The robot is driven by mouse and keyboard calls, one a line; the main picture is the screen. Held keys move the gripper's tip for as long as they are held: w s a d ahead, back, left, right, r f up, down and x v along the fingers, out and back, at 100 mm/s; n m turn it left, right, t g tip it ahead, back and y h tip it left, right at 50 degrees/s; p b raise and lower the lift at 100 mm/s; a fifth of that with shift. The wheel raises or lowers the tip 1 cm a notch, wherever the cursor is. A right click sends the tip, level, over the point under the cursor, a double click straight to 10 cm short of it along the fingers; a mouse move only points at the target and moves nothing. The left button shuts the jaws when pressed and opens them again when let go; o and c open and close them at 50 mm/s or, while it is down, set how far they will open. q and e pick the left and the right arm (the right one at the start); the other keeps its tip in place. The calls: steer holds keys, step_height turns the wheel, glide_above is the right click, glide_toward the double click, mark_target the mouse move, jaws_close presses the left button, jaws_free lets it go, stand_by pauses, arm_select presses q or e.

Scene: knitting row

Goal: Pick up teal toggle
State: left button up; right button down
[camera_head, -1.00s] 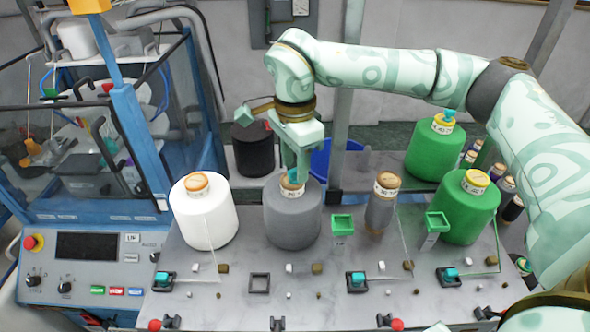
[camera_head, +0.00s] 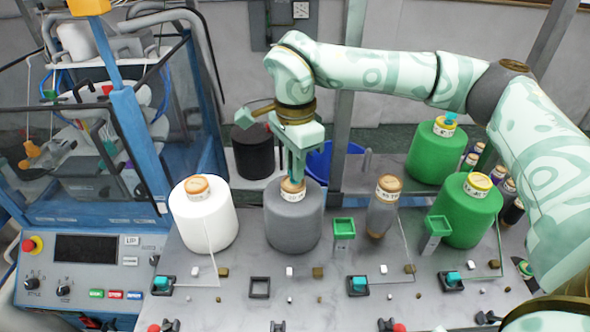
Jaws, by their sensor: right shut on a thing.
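My right gripper (camera_head: 297,172) reaches down from above to the top of the grey yarn cone (camera_head: 293,222). It is shut on the small teal toggle (camera_head: 297,177), which is mostly hidden between the fingers. The toggle is at the cone's tan top; whether it still touches the cone I cannot tell. Another teal piece (camera_head: 450,117) lies on top of the rear green cone (camera_head: 436,155). More teal toggles sit in dark square holders along the table front, at the left (camera_head: 161,282), the middle (camera_head: 358,283) and the right (camera_head: 452,279). One square holder (camera_head: 260,287) is empty. My left gripper is out of view.
A white cone (camera_head: 205,222) stands left of the grey one. A green tray post (camera_head: 344,229), a thin brown-grey spool (camera_head: 383,212) and the front green cone (camera_head: 468,215) stand to the right. A black cone (camera_head: 253,152) and blue bin (camera_head: 325,165) are behind.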

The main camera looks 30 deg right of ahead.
steer(key=s+a+r+b, duration=0.2)
steer(key=s+r+b, duration=0.2)
steer(key=s+r, duration=0.8)
steer(key=shift+s+b, duration=0.4)
steer(key=shift+s, duration=0.55)
steer(key=shift+f, duration=0.1)
